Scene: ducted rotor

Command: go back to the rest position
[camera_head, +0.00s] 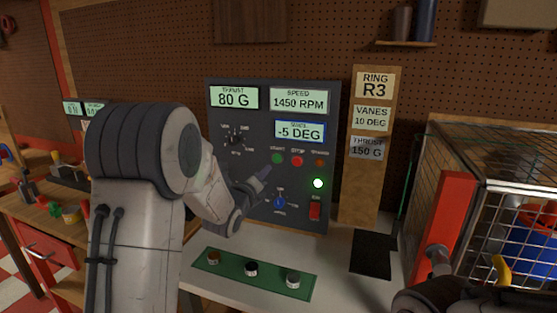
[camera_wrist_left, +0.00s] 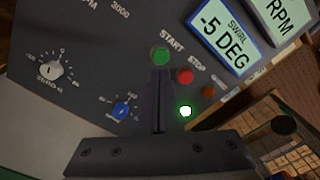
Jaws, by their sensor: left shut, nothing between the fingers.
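My left arm reaches in from the left in the head view. My left gripper (camera_head: 262,174) is shut and empty, in front of the dark control panel (camera_head: 225,125). In the left wrist view its fingers (camera_wrist_left: 160,75) are together, with the tips just below the green START button (camera_wrist_left: 161,56) in the picture. I cannot tell whether they touch the panel. The red STOP button (camera_wrist_left: 186,76) is beside them. A green lamp (camera_head: 318,183) is lit.
A wire cage with a red post (camera_head: 448,222) stands at the right. A wooden sign board (camera_head: 360,190) stands beside the panel.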

